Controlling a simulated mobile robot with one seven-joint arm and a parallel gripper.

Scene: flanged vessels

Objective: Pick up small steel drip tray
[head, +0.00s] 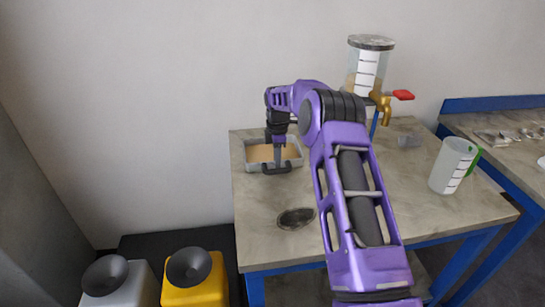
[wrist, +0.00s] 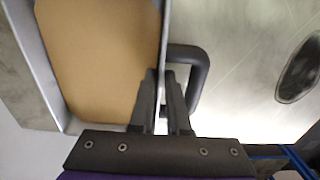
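The steel drip tray (head: 250,164) is a grey rectangular tray with a tan inside and a dark handle on its near side. It sits at the back left corner of the table. In the wrist view, its long grey wall (wrist: 166,30) runs up to my fingers, and the black loop handle (wrist: 203,75) is on the right. My gripper (wrist: 163,72) points down with one finger on each side of the wall, the right one inside the handle loop. The fingers are close together and look shut on the wall. The head view shows my gripper (head: 277,164) at the handle side.
A dark oval dish (head: 296,218) lies nearer on the table (head: 262,240). A clear dispenser (head: 368,65) with a brass tap stands at the back. Grey and yellow containers (head: 195,280) stand lower left.

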